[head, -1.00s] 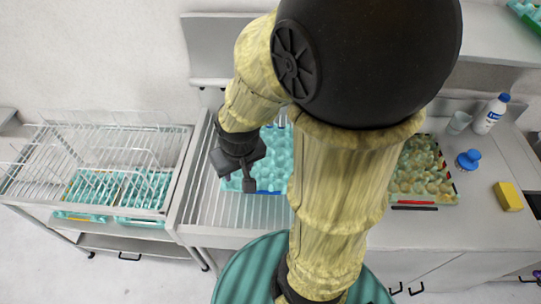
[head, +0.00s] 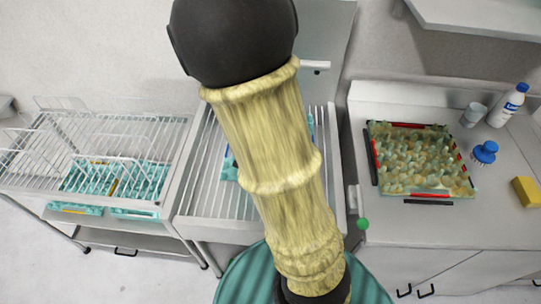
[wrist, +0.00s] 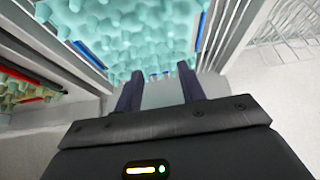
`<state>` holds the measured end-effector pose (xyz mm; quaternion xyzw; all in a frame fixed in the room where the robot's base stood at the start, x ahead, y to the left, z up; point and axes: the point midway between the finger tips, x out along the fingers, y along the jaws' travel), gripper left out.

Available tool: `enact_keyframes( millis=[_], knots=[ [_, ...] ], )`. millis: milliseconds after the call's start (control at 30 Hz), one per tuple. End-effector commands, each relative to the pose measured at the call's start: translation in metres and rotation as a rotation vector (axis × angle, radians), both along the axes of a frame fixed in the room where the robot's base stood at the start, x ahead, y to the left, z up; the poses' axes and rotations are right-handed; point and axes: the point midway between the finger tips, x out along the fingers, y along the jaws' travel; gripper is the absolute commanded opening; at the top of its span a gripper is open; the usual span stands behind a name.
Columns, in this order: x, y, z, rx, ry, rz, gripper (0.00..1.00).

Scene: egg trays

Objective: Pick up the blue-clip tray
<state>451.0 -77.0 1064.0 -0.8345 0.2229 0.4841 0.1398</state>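The blue-clip tray is a teal egg tray lying on the metal slats of the sink. In the head view my arm covers most of it; a blue-edged corner (head: 230,166) shows left of the arm. In the wrist view its bumpy teal surface (wrist: 130,28) fills the top, with blue clips along its edges. Nothing is visibly held, and I cannot tell whether the fingers touch the tray. The gripper is hidden in the head view.
A soiled egg tray with red and black clips (head: 430,194) lies on the right counter, near a bottle (head: 507,106), cup (head: 474,115), blue brush (head: 484,152) and yellow sponge (head: 526,191). A wire rack (head: 160,141) with teal trays stands left. Sink walls surround the blue-clip tray.

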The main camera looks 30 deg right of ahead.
Motion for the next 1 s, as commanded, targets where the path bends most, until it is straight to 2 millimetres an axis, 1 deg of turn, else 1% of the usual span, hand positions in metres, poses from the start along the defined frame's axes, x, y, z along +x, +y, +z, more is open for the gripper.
enact_keyframes(
  millis=[33,133,400,533,667,1000],
  knots=[
    [0.004,-0.006,-0.007,-0.021,-0.015,-0.026,0.4],
    [0.008,-0.014,-0.006,-0.044,-0.036,-0.057,0.4],
    [0.009,-0.016,-0.005,-0.046,-0.039,-0.063,0.4],
    [0.01,-0.017,-0.009,-0.046,-0.038,-0.064,0.4],
    [0.015,-0.021,-0.021,-0.046,-0.037,-0.066,0.4],
    [0.034,-0.035,-0.058,-0.046,-0.036,-0.065,0.4]
  ],
)
